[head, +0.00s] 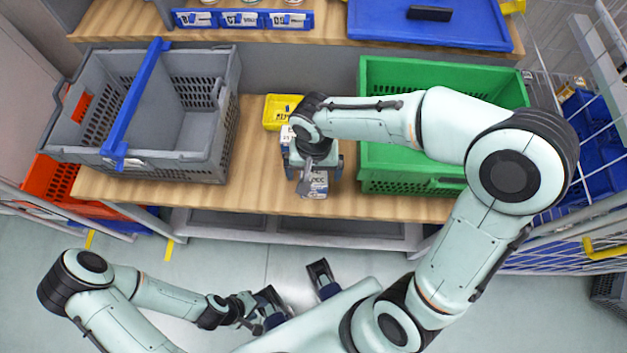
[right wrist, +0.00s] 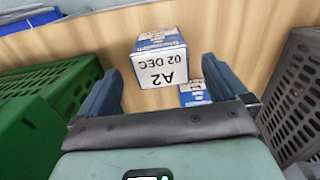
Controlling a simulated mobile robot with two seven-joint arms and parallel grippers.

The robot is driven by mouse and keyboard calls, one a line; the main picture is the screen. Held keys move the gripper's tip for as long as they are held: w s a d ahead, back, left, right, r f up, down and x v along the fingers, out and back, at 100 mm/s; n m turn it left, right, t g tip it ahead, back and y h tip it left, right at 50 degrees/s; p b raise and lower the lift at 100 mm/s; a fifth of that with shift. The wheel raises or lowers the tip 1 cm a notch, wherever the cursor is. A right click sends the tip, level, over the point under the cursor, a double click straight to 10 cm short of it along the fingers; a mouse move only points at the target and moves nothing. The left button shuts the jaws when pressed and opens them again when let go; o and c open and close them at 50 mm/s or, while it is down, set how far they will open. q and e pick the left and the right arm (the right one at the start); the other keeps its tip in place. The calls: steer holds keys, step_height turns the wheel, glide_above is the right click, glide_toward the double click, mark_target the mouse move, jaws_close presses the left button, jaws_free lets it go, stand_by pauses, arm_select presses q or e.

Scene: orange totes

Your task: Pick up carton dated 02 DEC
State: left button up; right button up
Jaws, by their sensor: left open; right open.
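The carton dated 02 DEC (right wrist: 160,68) is a small white and blue box with a label reading A2, 02 DEC. It stands on the wooden shelf between the fingers' tips in the right wrist view. In the head view part of it (head: 319,184) shows below my right gripper (head: 313,166), which hides the rest. My right gripper is open above the carton, a finger to each side; I cannot tell whether they touch it. My left gripper (head: 296,292) is open and empty, low in front of the shelf.
A grey tote (head: 160,165) with a blue bar stands left on the wooden shelf (head: 260,195), a green tote (head: 410,180) right. A small yellow bin (head: 272,112) lies behind my right gripper. An upper shelf holds blue bins (head: 243,19) and a blue tray (head: 470,30).

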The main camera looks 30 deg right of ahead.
mark_target(314, 175)
steer(key=f, duration=0.6)
steer(key=shift+w+d+b, duration=0.25)
steer(key=shift+w+b, duration=0.05)
steer(key=shift+w, duration=0.1)
steer(key=c, duration=1.2)
